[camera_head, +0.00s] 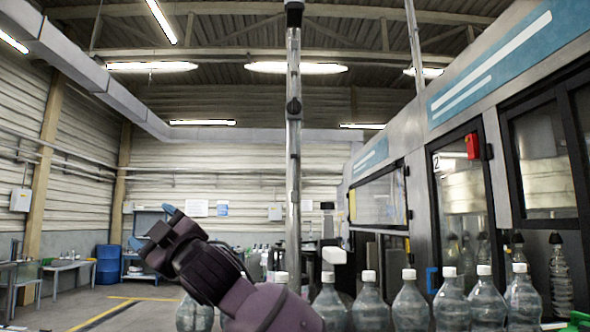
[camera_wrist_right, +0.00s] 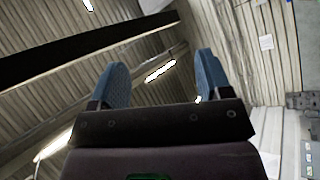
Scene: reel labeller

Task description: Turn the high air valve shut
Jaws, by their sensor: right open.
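A grey vertical pipe (camera_head: 293,170) rises through the middle of the head view. It carries a dark fitting (camera_head: 294,108) partway up and another dark fitting (camera_head: 294,14) at the top edge, partly cut off. I cannot tell which is the high air valve, and no handle shows clearly. My right gripper (camera_head: 160,228) is left of the pipe and well below both fittings, pointing up and left. In the right wrist view its blue fingers (camera_wrist_right: 163,78) are apart with nothing between them; the pipe is not clearly seen there. My left gripper is not in view.
A row of clear bottles with white caps (camera_head: 410,300) stands low in front. A machine with a blue-striped panel and glass doors (camera_head: 460,190) fills the right side. A blue barrel (camera_head: 108,264) and workbenches (camera_head: 60,268) stand far left. The air around the upper pipe is clear.

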